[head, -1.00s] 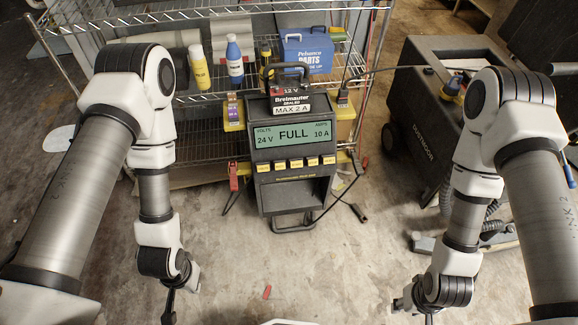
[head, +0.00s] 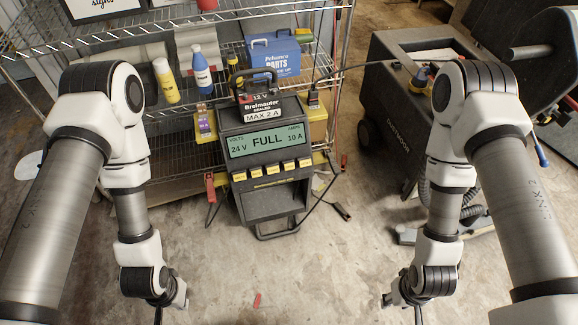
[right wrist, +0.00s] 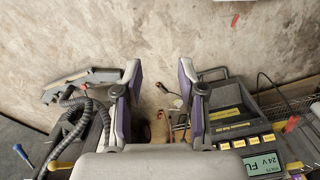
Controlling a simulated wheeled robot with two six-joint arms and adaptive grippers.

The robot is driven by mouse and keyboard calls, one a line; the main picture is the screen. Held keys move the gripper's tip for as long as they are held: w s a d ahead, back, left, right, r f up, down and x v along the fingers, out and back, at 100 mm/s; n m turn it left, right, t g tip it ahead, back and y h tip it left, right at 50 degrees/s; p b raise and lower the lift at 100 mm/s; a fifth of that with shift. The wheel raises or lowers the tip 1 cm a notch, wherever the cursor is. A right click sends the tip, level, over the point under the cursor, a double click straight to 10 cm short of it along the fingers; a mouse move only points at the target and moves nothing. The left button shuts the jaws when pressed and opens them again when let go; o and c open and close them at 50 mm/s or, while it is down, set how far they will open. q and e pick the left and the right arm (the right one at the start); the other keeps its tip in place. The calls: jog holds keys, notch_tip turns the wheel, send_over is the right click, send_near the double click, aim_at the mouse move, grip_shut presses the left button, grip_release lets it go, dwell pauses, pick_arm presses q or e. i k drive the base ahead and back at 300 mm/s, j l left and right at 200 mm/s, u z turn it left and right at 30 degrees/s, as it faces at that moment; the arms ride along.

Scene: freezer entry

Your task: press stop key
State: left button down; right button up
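A dark charger (head: 268,203) stands upright on the floor in front of the shelf in the head view. Its green display (head: 267,141) reads 24 V, FULL, 10 A. A row of several yellow-labelled keys (head: 271,171) sits below the display; the labels are too small to read, so I cannot tell which is stop. The charger also shows at the right edge of the right wrist view (right wrist: 232,117). My right gripper (right wrist: 163,92) is open and empty, apart from the charger. My left gripper (head: 158,315) is at the bottom edge, mostly cut off, apart from the charger.
A battery (head: 262,105) marked 12 V and MAX 2 A sits on the charger. A wire shelf (head: 170,40) with bottles and a blue parts box (head: 274,56) stands behind. A large dark machine (head: 395,110) stands at right, with hoses beside it.

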aim_at(290, 165)
jog(key=i+j+z, duration=0.1)
jog(key=j, duration=0.65)
jog(key=i+j, duration=0.15)
jog(key=j, duration=0.65)
jog(key=i+j+z, duration=0.15)
jog(key=j, duration=0.6)
